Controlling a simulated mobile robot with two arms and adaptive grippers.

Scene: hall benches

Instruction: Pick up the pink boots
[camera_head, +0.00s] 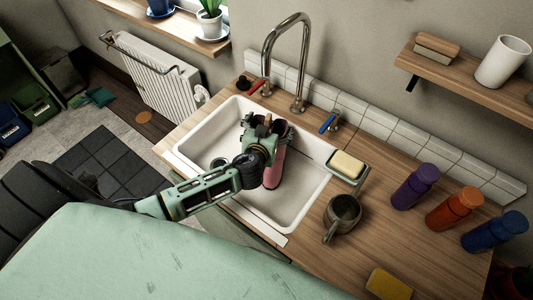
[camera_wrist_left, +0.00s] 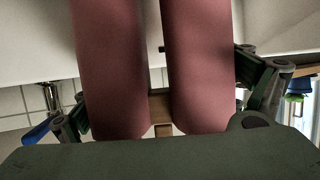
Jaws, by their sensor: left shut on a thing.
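The pink boots (camera_head: 273,170) are in the white sink basin (camera_head: 306,190) in the head view, upright or slightly tilted, partly hidden by my gripper. My left gripper (camera_head: 264,133) is at their upper part, shut on them. In the left wrist view the two pink boot shafts (camera_wrist_left: 197,70) stand side by side between the dark green fingers. Whether the boots touch the basin floor I cannot tell. My right gripper is not in view.
A tall curved tap (camera_head: 300,60) rises behind the basin. A soap dish (camera_head: 348,166) and a grey mug (camera_head: 342,214) stand right of it. A yellow sponge (camera_head: 388,285) lies near the front.

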